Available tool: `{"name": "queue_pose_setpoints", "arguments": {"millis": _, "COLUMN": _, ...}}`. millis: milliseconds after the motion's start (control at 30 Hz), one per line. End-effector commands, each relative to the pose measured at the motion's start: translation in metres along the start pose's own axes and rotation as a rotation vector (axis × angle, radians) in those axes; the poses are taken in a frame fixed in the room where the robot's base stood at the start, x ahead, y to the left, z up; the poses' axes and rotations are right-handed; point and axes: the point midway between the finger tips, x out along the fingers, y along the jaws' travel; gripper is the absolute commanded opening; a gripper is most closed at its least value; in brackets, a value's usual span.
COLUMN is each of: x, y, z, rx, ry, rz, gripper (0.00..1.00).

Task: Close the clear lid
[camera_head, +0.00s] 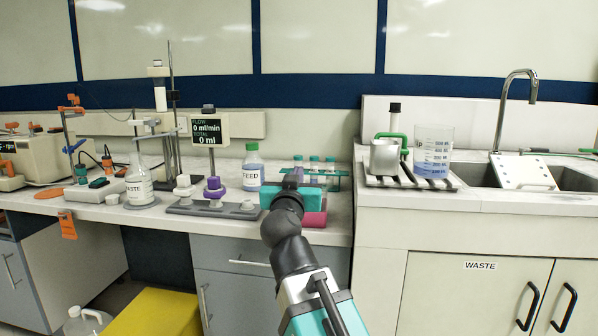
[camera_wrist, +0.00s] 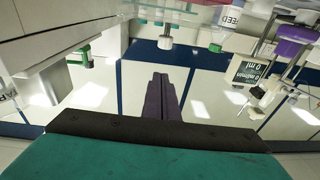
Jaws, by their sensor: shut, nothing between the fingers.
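I cannot make out a clear lid for certain in either view. My gripper (camera_head: 293,176) is at the front of the bench, left of the sink counter, in the head view. In the wrist view its dark purple fingers (camera_wrist: 160,85) are together with nothing between them. My arm and gripper cover part of a pink-red object (camera_head: 314,217) on the bench. A rack of teal-capped vials (camera_head: 315,168) stands behind my gripper.
A stand with a purple valve (camera_head: 214,188) and a flow display (camera_head: 209,129) is to the left. A WASTE flask (camera_head: 139,184) stands further left. A metal jug (camera_head: 384,157) and a beaker of blue liquid (camera_head: 433,152) stand on a rack at right, beside the sink tap (camera_head: 534,88).

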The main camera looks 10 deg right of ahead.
Motion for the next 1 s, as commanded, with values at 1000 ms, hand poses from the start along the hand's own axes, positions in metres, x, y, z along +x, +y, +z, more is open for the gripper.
{"name": "queue_pose_setpoints", "arguments": {"millis": 1000, "x": -0.058, "y": 0.000, "z": 0.017, "rx": 0.000, "ry": 0.002, "rz": 0.001, "gripper": 0.00}}
